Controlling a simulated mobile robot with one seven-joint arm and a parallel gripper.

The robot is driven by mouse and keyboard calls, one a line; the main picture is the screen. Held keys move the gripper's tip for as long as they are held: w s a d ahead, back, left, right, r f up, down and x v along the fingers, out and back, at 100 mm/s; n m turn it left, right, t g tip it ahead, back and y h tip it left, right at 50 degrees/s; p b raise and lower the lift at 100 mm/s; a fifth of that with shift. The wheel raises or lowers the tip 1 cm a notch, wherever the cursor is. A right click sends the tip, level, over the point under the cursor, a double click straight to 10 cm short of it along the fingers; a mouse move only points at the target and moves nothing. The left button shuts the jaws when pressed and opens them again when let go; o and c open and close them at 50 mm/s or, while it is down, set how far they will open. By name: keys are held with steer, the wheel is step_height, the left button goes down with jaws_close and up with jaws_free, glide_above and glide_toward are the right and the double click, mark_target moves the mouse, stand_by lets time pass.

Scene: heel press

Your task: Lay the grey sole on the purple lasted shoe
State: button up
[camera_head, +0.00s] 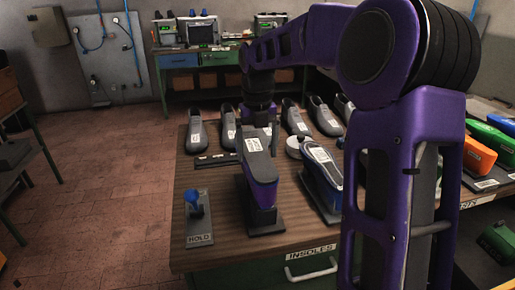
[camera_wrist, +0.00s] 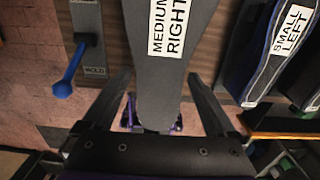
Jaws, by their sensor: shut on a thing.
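The grey sole (camera_head: 258,166), with a white label, lies over the purple lasted shoe (camera_head: 264,196), which is bottom-up on a dark stand. Whether the sole touches the shoe or hovers just above it, I cannot tell. My gripper (camera_head: 258,112) is at the sole's far end, partly hidden behind the arm. In the wrist view the grey sole (camera_wrist: 168,85) reads MEDIUM RIGHT and runs between my fingers, which are shut on its sides. The sole hides most of the shoe there.
A HOLD plate with a blue-knobbed lever (camera_head: 194,198) stands left of the shoe. A blue shoe (camera_head: 333,177) on another stand, labelled SMALL LEFT in the wrist view (camera_wrist: 291,35), is close on the right. Several grey shoes (camera_head: 228,127) line the back of the bench (camera_head: 215,178).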

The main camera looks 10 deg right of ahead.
steer(key=o, duration=1.1)
steer(key=shift+f, duration=0.1)
step_height(320, 180, up, 17)
steer(key=shift+r+p, duration=0.2)
steer(key=shift+p, duration=1.05)
